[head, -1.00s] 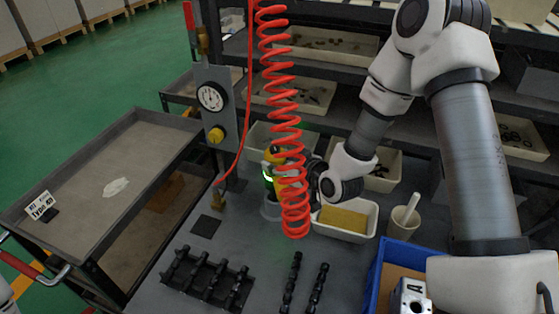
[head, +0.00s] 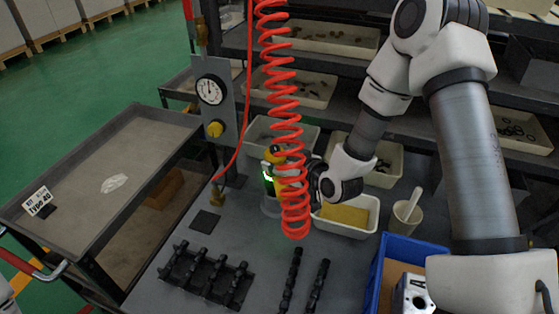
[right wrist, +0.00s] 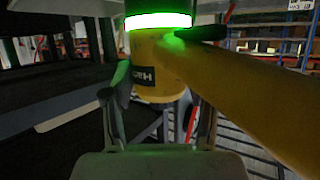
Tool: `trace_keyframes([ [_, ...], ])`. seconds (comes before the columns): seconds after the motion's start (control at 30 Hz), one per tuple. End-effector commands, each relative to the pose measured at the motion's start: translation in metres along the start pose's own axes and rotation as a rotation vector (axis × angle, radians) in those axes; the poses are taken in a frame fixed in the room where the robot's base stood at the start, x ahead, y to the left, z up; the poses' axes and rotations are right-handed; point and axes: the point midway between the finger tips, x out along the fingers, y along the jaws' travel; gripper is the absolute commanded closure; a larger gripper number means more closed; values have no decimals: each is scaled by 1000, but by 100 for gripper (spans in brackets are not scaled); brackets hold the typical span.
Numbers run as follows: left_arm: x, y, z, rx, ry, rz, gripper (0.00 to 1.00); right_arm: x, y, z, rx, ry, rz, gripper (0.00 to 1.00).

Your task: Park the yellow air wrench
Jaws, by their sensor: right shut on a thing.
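The yellow air wrench (head: 267,168) stands at the back of the workbench in the head view, partly hidden behind the red coiled hose. It has a glowing green ring and also shows large in the right wrist view (right wrist: 235,85), its yellow handle running to the lower right. My right gripper (head: 292,172) is shut on the wrench, with a finger on each side of its body in the right wrist view (right wrist: 160,105). My left gripper is out of view.
The red coiled hose (head: 290,130) hangs just in front of the wrench. A gauge post (head: 212,110) stands to the left. A white tray with a yellow sponge (head: 345,215), a mortar (head: 406,218) and a blue bin (head: 377,265) are to the right. Black racks (head: 205,275) lie in front.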

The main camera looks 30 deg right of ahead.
Motion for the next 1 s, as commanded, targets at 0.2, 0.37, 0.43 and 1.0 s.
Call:
trace_keyframes([
  [0.2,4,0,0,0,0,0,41,2,0,3,-1,6,1,98],
  [0.37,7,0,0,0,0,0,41,4,0,6,-1,6,1,98],
  [0.43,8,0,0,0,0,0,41,4,0,7,-1,6,1,98],
  [1.0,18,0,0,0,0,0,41,9,0,18,-1,6,1,98],
])
